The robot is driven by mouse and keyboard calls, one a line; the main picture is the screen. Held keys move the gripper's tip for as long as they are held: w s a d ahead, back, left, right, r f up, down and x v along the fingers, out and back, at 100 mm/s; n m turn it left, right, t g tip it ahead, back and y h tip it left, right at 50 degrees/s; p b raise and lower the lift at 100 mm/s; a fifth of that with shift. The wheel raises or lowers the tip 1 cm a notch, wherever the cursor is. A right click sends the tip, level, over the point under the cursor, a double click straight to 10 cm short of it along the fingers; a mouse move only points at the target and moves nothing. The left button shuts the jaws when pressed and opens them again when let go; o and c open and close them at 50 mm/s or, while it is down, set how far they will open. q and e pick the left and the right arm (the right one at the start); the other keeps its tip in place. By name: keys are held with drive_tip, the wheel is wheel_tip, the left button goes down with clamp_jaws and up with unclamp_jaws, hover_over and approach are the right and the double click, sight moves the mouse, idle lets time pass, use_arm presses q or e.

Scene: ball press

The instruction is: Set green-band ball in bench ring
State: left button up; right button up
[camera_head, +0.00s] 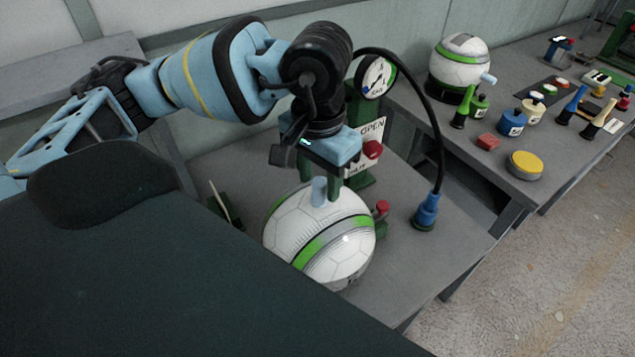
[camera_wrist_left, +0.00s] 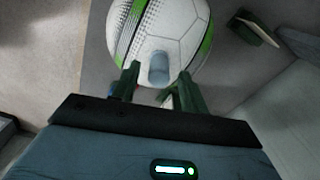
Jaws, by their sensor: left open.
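A white ball with green bands (camera_head: 300,235) rests on the grey table in front of the green press, its base hidden. A light blue peg (camera_head: 319,194) sticks up from it. The ball fills the top of the left wrist view (camera_wrist_left: 178,30), with the peg (camera_wrist_left: 158,68) facing my gripper. My left gripper (camera_head: 320,185) is open just above the ball, its green fingers (camera_wrist_left: 157,80) on either side of the peg, not closed on it. A second white ball with some green (camera_head: 460,68) sits in a black ring (camera_head: 447,92) on the bench at the back right. My right gripper is out of view.
The bench holds several stamps, discs, a red block (camera_head: 488,142) and a yellow-topped tin (camera_head: 525,164).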

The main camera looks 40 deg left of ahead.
use_arm(q)
wheel_tip(320, 180, up, 10)
drive_tip(key=shift+r, duration=0.25)
drive_tip(key=shift+s, duration=0.1)
idle(1.5)
